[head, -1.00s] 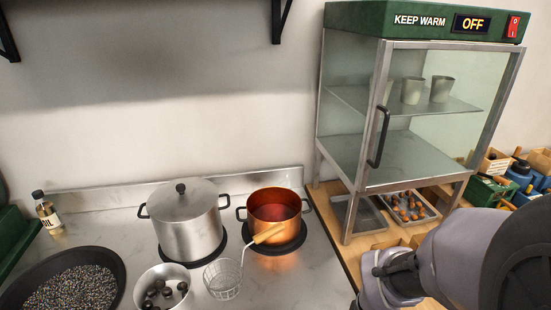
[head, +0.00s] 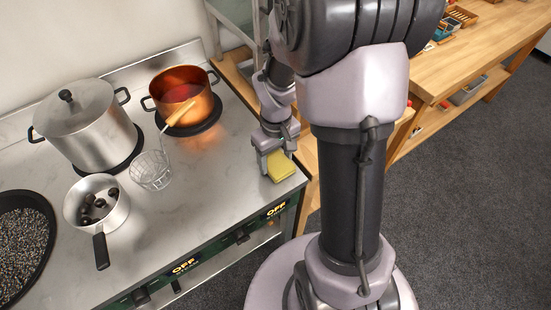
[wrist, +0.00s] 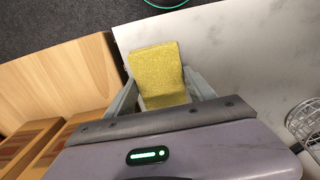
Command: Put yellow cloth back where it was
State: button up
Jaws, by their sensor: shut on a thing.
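The yellow cloth (head: 280,167) is a folded block at the right end of the stove counter, near its front corner. It also shows in the wrist view (wrist: 157,67), between the two fingers. My gripper (head: 272,160) is shut on the cloth and points down at the counter (head: 222,185). In the wrist view my gripper (wrist: 160,90) has a finger on each side of the cloth. I cannot tell whether the cloth touches the counter or is just above it.
A copper pot (head: 182,98), a lidded steel pot (head: 95,125), a wire basket (head: 151,170) and a saucepan of chestnuts (head: 100,205) stand left of my gripper. A wooden counter (wrist: 62,80) adjoins the stove. The stove surface just left of the cloth is clear.

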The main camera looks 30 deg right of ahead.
aim_at(276, 161)
jog(key=shift+f, duration=0.1)
jog(key=o, duration=1.2)
notch_tip(276, 161, up, 12)
jog(key=p, duration=0.5)
jog(key=s+a+r+m+t+y, duration=0.2)
jog(key=s+a+r+m+t, duration=0.3)
jog(key=s+a+r, duration=0.6)
jog(key=a+r, duration=0.3)
jog(key=shift+s+a+r+t, duration=0.25)
jog(key=shift+a+r+t, duration=0.05)
jog(key=shift+t, duration=0.1)
